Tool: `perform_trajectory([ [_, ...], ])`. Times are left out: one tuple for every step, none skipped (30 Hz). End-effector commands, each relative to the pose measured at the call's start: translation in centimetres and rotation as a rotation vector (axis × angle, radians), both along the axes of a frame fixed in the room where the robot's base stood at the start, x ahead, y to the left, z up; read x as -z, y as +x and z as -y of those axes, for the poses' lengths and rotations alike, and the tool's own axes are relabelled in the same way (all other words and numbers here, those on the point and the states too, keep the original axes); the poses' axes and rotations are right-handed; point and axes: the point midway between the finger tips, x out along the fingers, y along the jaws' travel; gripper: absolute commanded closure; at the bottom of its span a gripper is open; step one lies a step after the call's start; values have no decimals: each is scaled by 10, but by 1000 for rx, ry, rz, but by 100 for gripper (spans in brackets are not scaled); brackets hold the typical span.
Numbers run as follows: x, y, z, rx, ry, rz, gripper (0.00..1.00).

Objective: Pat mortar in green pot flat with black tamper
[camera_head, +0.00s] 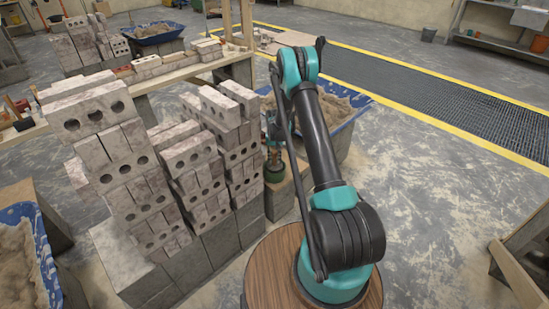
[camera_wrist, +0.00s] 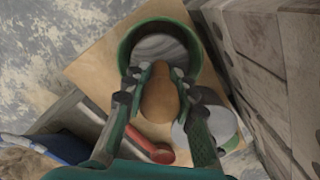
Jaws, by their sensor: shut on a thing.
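The green pot (camera_wrist: 126,50) stands on a wooden board in the wrist view, its rim around a grey, smooth-looking surface. In the head view, green (camera_head: 274,173) shows low beside the brick stacks, partly hidden by my arm. My gripper (camera_wrist: 160,78) is shut on a rounded brown handle (camera_wrist: 159,98), apparently the tamper's. The handle is over the near part of the pot's opening in the picture. The tamper's black part is hidden below, so I cannot tell whether it touches the mortar.
A red handle (camera_wrist: 150,149) and a pale grey disc (camera_wrist: 222,123) lie near the pot on the board (camera_wrist: 92,72). Brick stacks (camera_head: 205,180) rise close by. A blue tub (camera_head: 352,122) of mortar is behind my arm.

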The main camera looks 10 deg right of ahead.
Motion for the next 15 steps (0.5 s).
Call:
perform_trajectory([
  [3, 0, 0, 0, 0, 0, 100],
  [4, 0, 0, 0, 0, 0, 100],
  [6, 0, 0, 0, 0, 0, 100],
  [8, 0, 0, 0, 0, 0, 100],
  [9, 0, 0, 0, 0, 0, 100],
  [11, 0, 0, 0, 0, 0, 100],
  [13, 0, 0, 0, 0, 0, 100],
  [14, 0, 0, 0, 0, 0, 100],
  [16, 0, 0, 0, 0, 0, 100],
  [18, 0, 0, 0, 0, 0, 100],
  [19, 0, 0, 0, 0, 0, 100],
  [21, 0, 0, 0, 0, 0, 100],
  [22, 0, 0, 0, 0, 0, 100],
  [24, 0, 0, 0, 0, 0, 100],
  [26, 0, 0, 0, 0, 0, 100],
])
